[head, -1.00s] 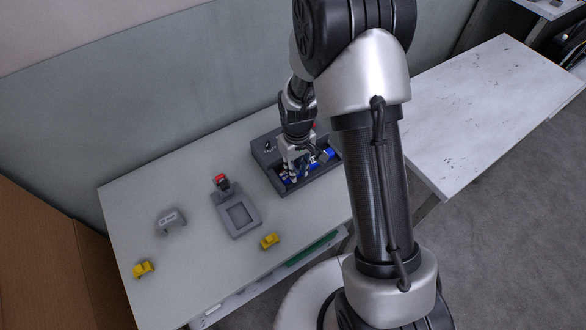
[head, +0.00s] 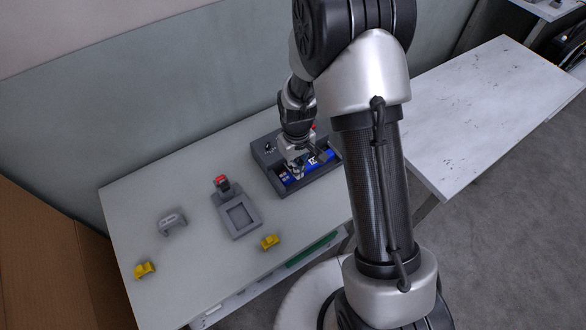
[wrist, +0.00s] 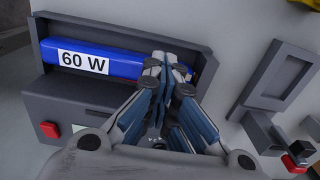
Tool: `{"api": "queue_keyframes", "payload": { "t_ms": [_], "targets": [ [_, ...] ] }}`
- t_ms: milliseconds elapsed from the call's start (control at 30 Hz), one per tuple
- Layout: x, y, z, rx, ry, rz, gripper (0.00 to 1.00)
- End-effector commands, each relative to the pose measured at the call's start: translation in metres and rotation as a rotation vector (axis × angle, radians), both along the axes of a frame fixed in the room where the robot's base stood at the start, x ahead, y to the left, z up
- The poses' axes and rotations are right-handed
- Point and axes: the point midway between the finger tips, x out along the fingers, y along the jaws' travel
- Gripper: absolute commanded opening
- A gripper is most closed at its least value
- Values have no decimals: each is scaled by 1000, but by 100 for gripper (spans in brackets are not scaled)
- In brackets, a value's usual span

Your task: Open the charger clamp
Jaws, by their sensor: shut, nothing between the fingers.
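The dark grey charger (head: 296,190) sits at the table's right end in the head view. It also fills the upper left of the wrist view (wrist: 85,100). A blue battery labelled 60 W (wrist: 115,64) lies in its long recess. My gripper (wrist: 167,75) is shut and empty, its fingertips over the battery's right part in the wrist view. I cannot tell whether they touch it. In the head view my gripper (head: 298,165) is over the charger. My fingers and wrist hide part of the charger, and I cannot clearly make out the clamp or its state.
A grey fixture (head: 223,223) with a square recess and a red-tipped part (head: 221,181) stands left of the charger. A grey bracket (head: 172,221) and two yellow pieces, one left (head: 145,270) and one nearer (head: 269,241), lie on the table. A red button (wrist: 50,130) is on the charger.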

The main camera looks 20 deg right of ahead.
Motion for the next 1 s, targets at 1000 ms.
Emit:
{"api": "queue_keyframes", "payload": {
  "t_ms": [1000],
  "targets": [
    [10,3,12,0,-10,0,0]
  ]
}}
